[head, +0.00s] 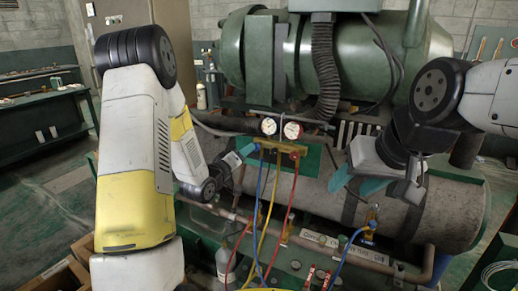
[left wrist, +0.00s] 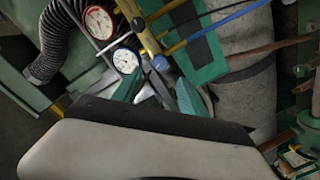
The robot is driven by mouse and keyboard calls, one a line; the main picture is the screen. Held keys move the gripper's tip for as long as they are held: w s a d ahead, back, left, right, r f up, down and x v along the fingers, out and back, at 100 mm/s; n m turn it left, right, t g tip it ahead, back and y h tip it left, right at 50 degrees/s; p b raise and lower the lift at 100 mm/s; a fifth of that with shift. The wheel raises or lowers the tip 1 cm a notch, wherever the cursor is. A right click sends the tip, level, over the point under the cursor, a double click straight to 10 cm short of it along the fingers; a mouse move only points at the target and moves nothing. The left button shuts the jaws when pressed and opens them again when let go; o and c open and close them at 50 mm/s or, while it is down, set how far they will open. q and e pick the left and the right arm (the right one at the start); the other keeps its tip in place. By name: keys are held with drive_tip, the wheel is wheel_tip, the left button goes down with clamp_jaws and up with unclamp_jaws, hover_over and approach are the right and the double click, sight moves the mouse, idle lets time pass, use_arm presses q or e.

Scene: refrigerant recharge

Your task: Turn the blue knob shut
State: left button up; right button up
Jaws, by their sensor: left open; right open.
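The brass manifold (head: 278,146) carries two round gauges, one blue-rimmed (left wrist: 126,60) and one red-rimmed (head: 292,130). A small blue knob (left wrist: 160,62) appears at the manifold's end near the blue-rimmed gauge. My left gripper (head: 246,153) is open at the manifold's left end. In the left wrist view its teal fingertips (left wrist: 160,79) point at the knob, one to each side and just short of it. I cannot tell whether they touch it. In the head view the knob is mostly hidden by the fingertips. My right gripper (head: 357,180) is open and empty, right of the manifold.
Blue, yellow and red hoses (head: 266,203) hang below the manifold. A large grey cylinder (head: 440,208) lies behind them, with a green machine (head: 262,50) above. A ribbed black hose (head: 325,70) runs down near the gauges. A white bottle (head: 225,264) stands at lower left.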

sight(257, 146)
use_arm(q)
drive_tip(key=shift+t+h, duration=0.3)
drive_tip(key=x, duration=0.5)
drive_tip(key=f+x, duration=0.1)
drive_tip(key=x, duration=0.2)
drive_tip(key=shift+s+d, duration=0.15)
drive_tip(key=shift+d, duration=0.1)
drive_tip(key=shift+c, duration=0.2)
clamp_jaws()
